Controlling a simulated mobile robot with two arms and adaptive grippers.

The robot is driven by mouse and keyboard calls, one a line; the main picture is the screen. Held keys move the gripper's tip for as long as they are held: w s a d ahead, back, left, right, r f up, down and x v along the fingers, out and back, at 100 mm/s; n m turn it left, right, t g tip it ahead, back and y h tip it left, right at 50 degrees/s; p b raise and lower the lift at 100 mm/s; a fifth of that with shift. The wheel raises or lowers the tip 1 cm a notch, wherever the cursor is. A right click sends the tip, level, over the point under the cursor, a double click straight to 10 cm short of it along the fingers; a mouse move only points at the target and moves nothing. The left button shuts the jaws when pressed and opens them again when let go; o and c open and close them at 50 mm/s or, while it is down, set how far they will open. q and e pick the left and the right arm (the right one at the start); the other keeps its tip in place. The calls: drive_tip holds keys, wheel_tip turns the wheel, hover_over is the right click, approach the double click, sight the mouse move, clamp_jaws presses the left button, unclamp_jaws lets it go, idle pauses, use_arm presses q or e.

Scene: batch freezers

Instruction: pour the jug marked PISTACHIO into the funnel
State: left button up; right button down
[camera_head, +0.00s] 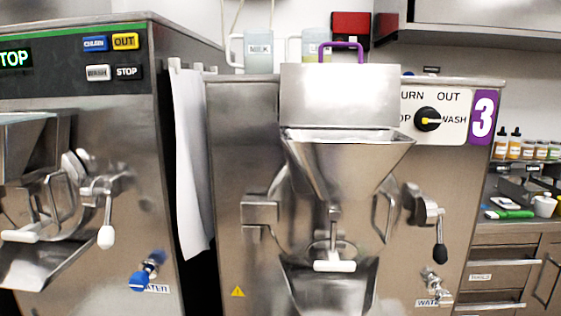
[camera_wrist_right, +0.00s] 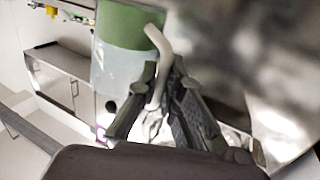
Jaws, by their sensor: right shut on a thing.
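The steel funnel (camera_head: 347,165) is on the front of machine 3 in the head view, wide mouth up. A steel lid (camera_head: 340,96) with a purple handle stands raised behind its mouth. In the right wrist view, my right gripper (camera_wrist_right: 163,78) is shut on the pale handle of a jug. The jug (camera_wrist_right: 120,68) is translucent with a green part at the top of the picture. No marking on it can be read. Neither gripper shows in the head view, so the distance from the jug to the funnel cannot be seen there.
A jug marked MILK (camera_head: 258,50) and another jug (camera_head: 314,48), partly hidden by the lid, stand behind the machine top. A second machine (camera_head: 95,180) is at the left. Black-knobbed lever (camera_head: 425,212) sticks out right of the funnel. A side counter (camera_head: 510,228) holds small bottles.

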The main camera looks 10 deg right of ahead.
drive_tip(key=shift+y, duration=0.3)
drive_tip(key=r+p, duration=0.1)
drive_tip(key=r, duration=0.1)
drive_tip(key=r+p, duration=0.4)
drive_tip(key=shift+s, duration=0.25)
drive_tip(key=s+a+r+n+t+y+p, duration=0.3)
drive_tip(key=s+a+r+n+y, duration=0.4)
drive_tip(key=s+a+r+y, duration=0.1)
drive_tip(key=shift+s+a+y, duration=0.25)
drive_tip(key=shift+a+y, duration=0.35)
drive_tip(key=shift+y, duration=0.3)
